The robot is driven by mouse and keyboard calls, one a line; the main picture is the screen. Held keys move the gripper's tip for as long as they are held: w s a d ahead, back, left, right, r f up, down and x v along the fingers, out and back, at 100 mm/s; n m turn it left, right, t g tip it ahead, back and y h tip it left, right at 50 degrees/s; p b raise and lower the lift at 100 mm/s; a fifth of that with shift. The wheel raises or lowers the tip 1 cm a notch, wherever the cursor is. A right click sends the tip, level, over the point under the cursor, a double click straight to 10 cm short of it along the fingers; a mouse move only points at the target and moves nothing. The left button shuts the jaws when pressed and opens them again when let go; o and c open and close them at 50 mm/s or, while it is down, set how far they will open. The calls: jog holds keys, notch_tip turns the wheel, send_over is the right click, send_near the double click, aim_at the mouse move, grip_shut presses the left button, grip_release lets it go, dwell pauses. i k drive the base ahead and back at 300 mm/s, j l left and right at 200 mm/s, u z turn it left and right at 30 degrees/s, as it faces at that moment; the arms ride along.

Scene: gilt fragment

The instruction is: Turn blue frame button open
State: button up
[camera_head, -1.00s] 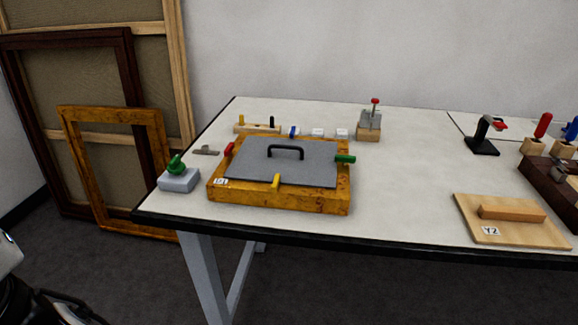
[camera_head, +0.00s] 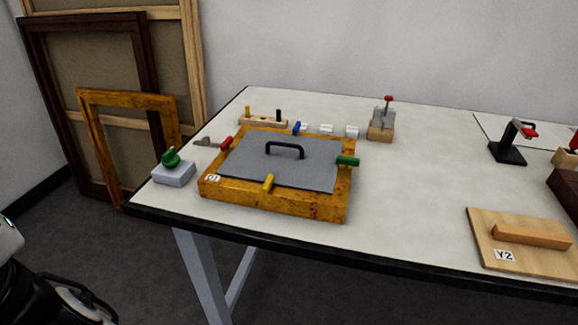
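The gilt frame (camera_head: 272,203) lies flat on the white table with a grey panel (camera_head: 250,158) in it. The panel has a black handle (camera_head: 285,145). The blue frame button (camera_head: 297,128) is at the middle of the frame's far edge; it is small here, and I cannot tell which way it is turned. A red button (camera_head: 226,143) is on the left side, a green button (camera_head: 347,161) on the right, and a yellow button (camera_head: 268,182) on the near side. Part of my arm shows at the lower left, away from the frame. My gripper's fingers are not visible.
A grey block with a green knob (camera_head: 173,168) stands left of the frame. A wooden peg holder (camera_head: 263,121), white blocks (camera_head: 326,129) and a red-topped clamp (camera_head: 381,122) stand behind it. Board Y2 (camera_head: 517,240) lies at the right. The table between is clear.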

aim_at(297, 125)
jog(key=i+l+u, duration=0.1)
jog(key=l+u, duration=0.15)
jog(key=u, duration=0.15)
jog(key=i+l+u, duration=0.1)
jog(key=l+u, duration=0.45)
jog(key=u, duration=0.2)
jog(key=i, duration=0.55)
